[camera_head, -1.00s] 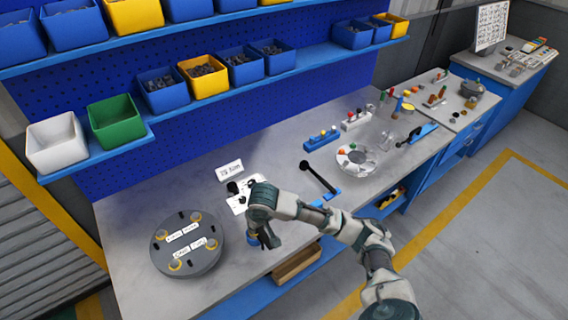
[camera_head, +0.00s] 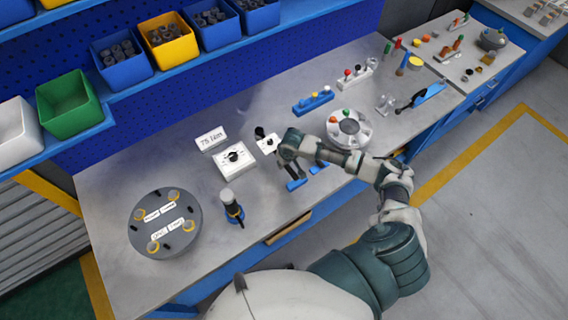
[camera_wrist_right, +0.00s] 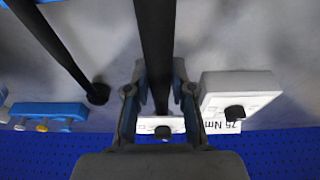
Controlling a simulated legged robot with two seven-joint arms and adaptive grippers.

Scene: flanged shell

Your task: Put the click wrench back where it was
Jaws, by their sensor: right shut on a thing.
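The click wrench (camera_wrist_right: 155,45) shows in the right wrist view as a long black bar that runs between the fingers of my right gripper (camera_wrist_right: 160,105). The gripper is shut on it. In the head view my right gripper (camera_head: 284,163) is over the bench beside two blue holders, the nearer (camera_head: 297,184) and the farther (camera_head: 318,168); my arm hides most of the wrench there. A second black bar (camera_wrist_right: 55,48) with a round end lies left of the held one in the wrist view. My left gripper is not in view.
A white box with a dial (camera_head: 234,158), a "75 Nm" sign (camera_head: 210,138) and a small white plate (camera_head: 267,144) stand left of the gripper. A blue rack (camera_head: 313,103) is behind. A grey flanged disc (camera_head: 150,238) and a blue-ringed tool (camera_head: 232,211) are on the left bench.

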